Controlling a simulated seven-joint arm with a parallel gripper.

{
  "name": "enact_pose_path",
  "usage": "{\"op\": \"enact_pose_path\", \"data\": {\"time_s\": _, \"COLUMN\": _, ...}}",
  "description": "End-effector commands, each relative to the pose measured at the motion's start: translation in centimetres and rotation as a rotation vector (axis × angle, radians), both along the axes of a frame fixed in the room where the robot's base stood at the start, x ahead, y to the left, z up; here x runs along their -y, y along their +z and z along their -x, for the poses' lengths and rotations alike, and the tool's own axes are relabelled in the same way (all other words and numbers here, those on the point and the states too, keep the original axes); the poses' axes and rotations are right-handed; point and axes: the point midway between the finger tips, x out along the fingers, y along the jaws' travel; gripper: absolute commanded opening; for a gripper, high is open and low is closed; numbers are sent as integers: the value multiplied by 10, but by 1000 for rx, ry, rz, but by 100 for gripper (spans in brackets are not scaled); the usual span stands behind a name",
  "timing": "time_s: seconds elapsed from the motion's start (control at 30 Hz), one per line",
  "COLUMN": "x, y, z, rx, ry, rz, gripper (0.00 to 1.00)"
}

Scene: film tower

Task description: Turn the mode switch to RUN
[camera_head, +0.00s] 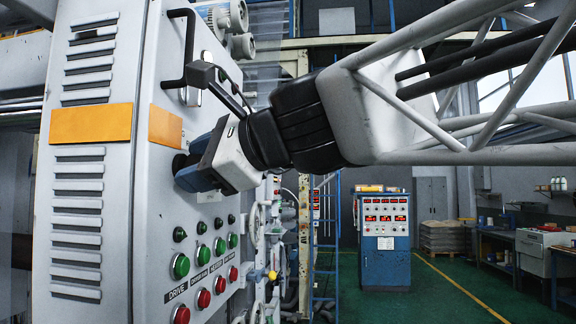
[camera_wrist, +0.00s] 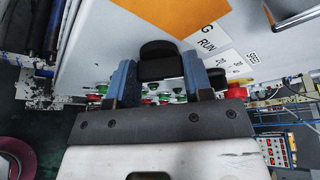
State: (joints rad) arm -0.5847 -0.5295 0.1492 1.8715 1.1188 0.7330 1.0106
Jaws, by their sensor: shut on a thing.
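The mode switch is a black knob (camera_wrist: 160,48) on the grey cabinet face, seen in the wrist view between my two blue finger pads. In the head view only a dark edge of the knob (camera_head: 179,164) shows at the panel, below the orange band. My gripper (camera_head: 192,168) is up against the panel there. In the wrist view my gripper (camera_wrist: 159,72) is shut on the knob, a pad on each side. A white label (camera_wrist: 207,42) reading RUN, with a letter G above it, lies right of the knob. The knob's pointer direction cannot be told.
Green buttons (camera_head: 181,266) and red buttons (camera_head: 181,314) stand in rows below my gripper. A black door handle (camera_head: 186,48) projects above it. A second black knob (camera_wrist: 238,80) sits to the right in the wrist view. A blue console (camera_head: 386,240) stands far back on open green floor.

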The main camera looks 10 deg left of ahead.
Motion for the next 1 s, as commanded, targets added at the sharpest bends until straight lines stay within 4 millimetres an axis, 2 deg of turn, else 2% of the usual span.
{"op": "enact_pose_path", "data": {"time_s": 0.33, "x": 0, "y": 1, "z": 0, "rx": -133, "ry": 0, "rz": -1, "gripper": 23}}
{"op": "enact_pose_path", "data": {"time_s": 0.8, "x": 0, "y": 1, "z": 0, "rx": -150, "ry": 0, "rz": -1, "gripper": 23}}
{"op": "enact_pose_path", "data": {"time_s": 0.83, "x": 0, "y": 1, "z": 0, "rx": -150, "ry": 0, "rz": -1, "gripper": 50}}
{"op": "enact_pose_path", "data": {"time_s": 1.0, "x": 0, "y": 1, "z": 0, "rx": -149, "ry": 1, "rz": -1, "gripper": 72}}
